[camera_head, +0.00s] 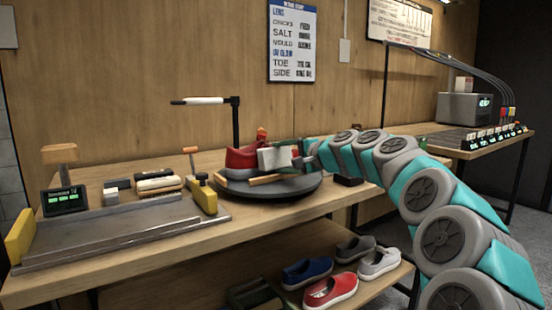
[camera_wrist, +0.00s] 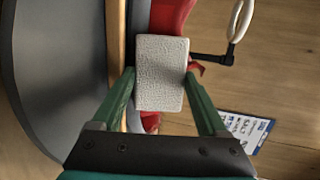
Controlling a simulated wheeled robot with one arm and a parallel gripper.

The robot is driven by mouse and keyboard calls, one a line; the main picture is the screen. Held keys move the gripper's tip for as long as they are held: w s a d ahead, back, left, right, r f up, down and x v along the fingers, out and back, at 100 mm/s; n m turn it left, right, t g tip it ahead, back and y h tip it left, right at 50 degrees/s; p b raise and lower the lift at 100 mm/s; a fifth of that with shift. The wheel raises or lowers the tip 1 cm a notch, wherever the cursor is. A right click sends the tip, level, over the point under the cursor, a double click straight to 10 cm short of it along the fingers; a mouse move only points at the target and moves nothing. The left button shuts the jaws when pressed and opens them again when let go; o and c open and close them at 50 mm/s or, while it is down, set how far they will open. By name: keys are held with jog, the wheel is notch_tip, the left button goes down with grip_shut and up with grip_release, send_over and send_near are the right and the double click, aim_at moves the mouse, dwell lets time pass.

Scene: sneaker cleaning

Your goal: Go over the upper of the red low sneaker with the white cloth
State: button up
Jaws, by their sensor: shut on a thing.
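A red sneaker (camera_head: 240,157) with a pale sole sits on a dark round stand (camera_head: 310,184) on the bench; its red upper also shows in the wrist view (camera_wrist: 172,15), partly hidden behind the cloth. The white cloth (camera_head: 274,158) is a pale textured block in the wrist view (camera_wrist: 161,60). My gripper (camera_wrist: 160,75) has its two green fingers on either side of the cloth and is shut on it. The cloth is over the side of the sneaker; whether it touches cannot be told.
A wooden stick (camera_head: 252,180) lies by the sneaker. A black post with a white-handled arm (camera_head: 235,120) rises behind it. Brushes (camera_head: 158,181) and a metal tray (camera_head: 120,228) are left. Several shoes, one red (camera_head: 330,291), stand on the lower shelf.

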aim_at(291, 157)
jog(key=shift+w+d+r, duration=0.1)
jog(key=shift+w+d, duration=0.2)
jog(key=shift+d, duration=0.3)
jog(key=shift+w+d+p, duration=0.25)
jog(key=shift+w+d, duration=0.05)
jog(key=shift+d, duration=0.25)
jog(key=shift+w+d+p, duration=0.25)
jog(key=shift+d, duration=0.3)
jog(key=shift+s, duration=0.1)
jog(key=shift+s+a, duration=0.45)
jog(key=shift+a, duration=0.2)
jog(key=shift+s+a, duration=0.25)
jog(key=shift+a, duration=0.25)
jog(key=shift+s+a, duration=0.25)
jog(key=shift+a, duration=0.25)
jog(key=shift+s+a, duration=0.55)
jog(key=shift+a, duration=0.65)
jog(key=shift+s+a, duration=0.55)
jog(key=shift+a, duration=0.6)
jog(key=shift+s+a, duration=0.55)
jog(key=shift+a, duration=0.65)
